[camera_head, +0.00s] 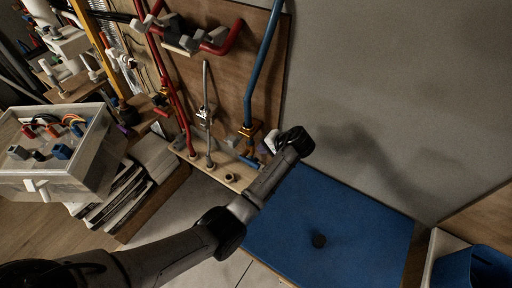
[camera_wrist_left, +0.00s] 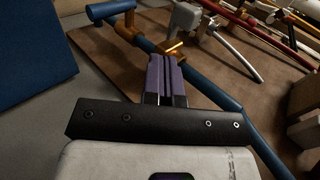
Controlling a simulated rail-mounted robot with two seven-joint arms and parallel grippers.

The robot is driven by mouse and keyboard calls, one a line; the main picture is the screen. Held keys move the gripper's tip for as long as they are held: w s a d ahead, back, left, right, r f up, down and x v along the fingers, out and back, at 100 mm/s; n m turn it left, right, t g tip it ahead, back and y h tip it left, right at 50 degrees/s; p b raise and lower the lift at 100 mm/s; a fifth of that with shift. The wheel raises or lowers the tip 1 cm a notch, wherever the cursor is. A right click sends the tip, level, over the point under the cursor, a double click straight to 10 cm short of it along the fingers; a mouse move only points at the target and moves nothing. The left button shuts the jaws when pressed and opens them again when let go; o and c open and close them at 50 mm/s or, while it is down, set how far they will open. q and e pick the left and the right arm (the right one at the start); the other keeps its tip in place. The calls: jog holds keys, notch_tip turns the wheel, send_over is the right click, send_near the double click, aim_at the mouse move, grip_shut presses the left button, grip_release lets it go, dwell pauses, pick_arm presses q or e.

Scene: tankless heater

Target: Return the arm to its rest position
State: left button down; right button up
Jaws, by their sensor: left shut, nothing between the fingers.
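My left arm (camera_head: 170,255) reaches in from the bottom left of the head view, and its wrist bends near the foot of a vertical blue pipe (camera_head: 262,65). My left gripper (camera_head: 270,140) shows only as a small part beside the wrist there, partly hidden. In the left wrist view the purple fingers (camera_wrist_left: 165,75) lie together, shut and empty. A brass valve handle (camera_wrist_left: 172,50) and the blue pipe (camera_wrist_left: 215,92) appear just beyond the fingertips. I cannot tell whether they touch. My right gripper is not in view.
A brown board (camera_head: 228,60) carries red pipes (camera_head: 170,80) and fittings. A white box (camera_head: 85,165) with coloured connectors stands at the left. A blue mat (camera_head: 330,215) lies below, with a small dark round item on it. The grey wall (camera_head: 400,90) is bare on the right.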

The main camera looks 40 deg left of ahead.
pick_arm(q)
jog(key=shift+d+r, duration=0.4)
jog(key=shift+r, duration=0.05)
jog(key=shift+w, duration=0.15)
jog(key=w+d+r+t+h, duration=0.2)
jog(key=d+r+t+h, duration=0.15)
jog(key=r, duration=0.35)
jog(key=w+d+r+t+h, duration=0.1)
jog(key=d+r+t+h, duration=0.1)
jog(key=r+t, duration=0.4)
jog(key=s+d+r+m+t+h, duration=0.1)
jog(key=s+d+r+t+h, duration=0.1)
jog(key=s, duration=0.3)
jog(key=s+d+f+m+g+h, duration=0.1)
jog(key=s+f+g, duration=0.1)
jog(key=s+f, duration=0.8)
jog(key=s+f+g, duration=0.3)
jog(key=s+f, duration=0.2)
jog(key=s, duration=0.9)
jog(key=s+d+f+m+g+h, duration=0.1)
jog(key=s+f+g, duration=0.1)
jog(key=s+f, duration=0.8)
jog(key=w+r+p+v, duration=0.1)
jog(key=w+p+v, duration=0.1)
jog(key=p+v, duration=1)
jog(key=w+r+p+v, duration=0.1)
jog(key=w+p+v, duration=0.2)
jog(key=p+v, duration=0.8)
jog(key=shift+r+p, duration=0.4)
jog(key=shift+r, duration=0.6)
